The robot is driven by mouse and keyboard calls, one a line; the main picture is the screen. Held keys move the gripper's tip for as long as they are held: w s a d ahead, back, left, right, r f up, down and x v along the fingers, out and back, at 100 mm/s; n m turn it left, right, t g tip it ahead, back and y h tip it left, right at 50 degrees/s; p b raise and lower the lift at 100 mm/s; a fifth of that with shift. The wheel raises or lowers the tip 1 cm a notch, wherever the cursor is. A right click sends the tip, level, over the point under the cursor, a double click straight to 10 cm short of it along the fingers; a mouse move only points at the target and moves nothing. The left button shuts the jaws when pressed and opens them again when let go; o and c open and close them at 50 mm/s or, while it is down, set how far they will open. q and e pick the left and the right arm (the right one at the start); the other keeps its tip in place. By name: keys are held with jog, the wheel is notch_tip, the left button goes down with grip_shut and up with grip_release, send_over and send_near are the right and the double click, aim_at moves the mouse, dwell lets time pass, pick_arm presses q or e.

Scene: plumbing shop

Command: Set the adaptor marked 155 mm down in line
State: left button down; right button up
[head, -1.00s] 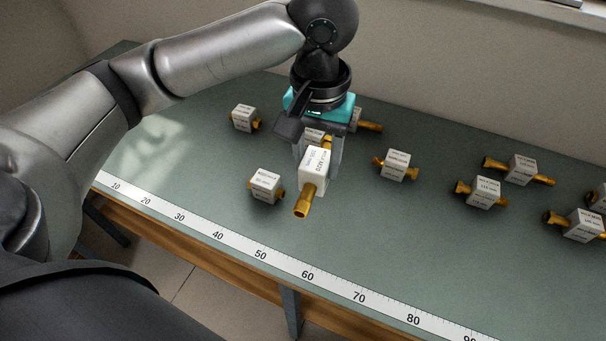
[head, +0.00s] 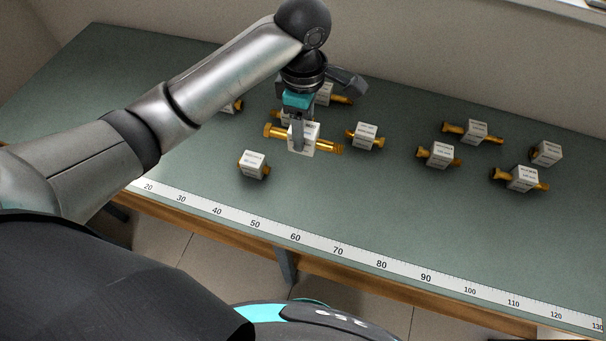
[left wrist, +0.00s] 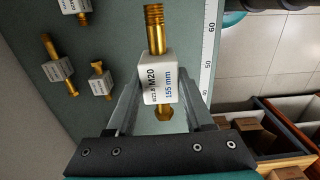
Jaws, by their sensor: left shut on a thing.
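The adaptor marked 155 mm (head: 311,141) is a white block with brass ends, held in my left gripper (head: 300,138). In the head view its brass ends point left and right, and it seems to hang above the green bench. In the left wrist view the adaptor (left wrist: 158,66) shows "M20" and "155 mm" on its label, between the two fingers of the gripper (left wrist: 160,92). The fingers are shut on the white block. My right gripper is not in view.
Similar adaptors stand on the green bench (head: 390,205): one (head: 253,163) front left, one (head: 365,135) to the right, several farther right, such as one (head: 522,179). Some behind my gripper are partly hidden. A white ruler strip (head: 360,256) runs along the front edge.

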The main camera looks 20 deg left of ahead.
pick_arm(q)
notch_tip(320, 180, down, 16)
jog(key=b, duration=0.3)
jog(key=shift+f, duration=0.2)
jog(key=shift+f, duration=0.1)
jog(key=shift+c, duration=1.4)
grip_release()
jog(key=shift+f, duration=0.1)
notch_tip(320, 180, up, 12)
jog(key=p, duration=0.2)
jog(key=shift+r+p, duration=0.2)
jog(key=shift+p, duration=0.1)
jog(key=shift+s, duration=0.1)
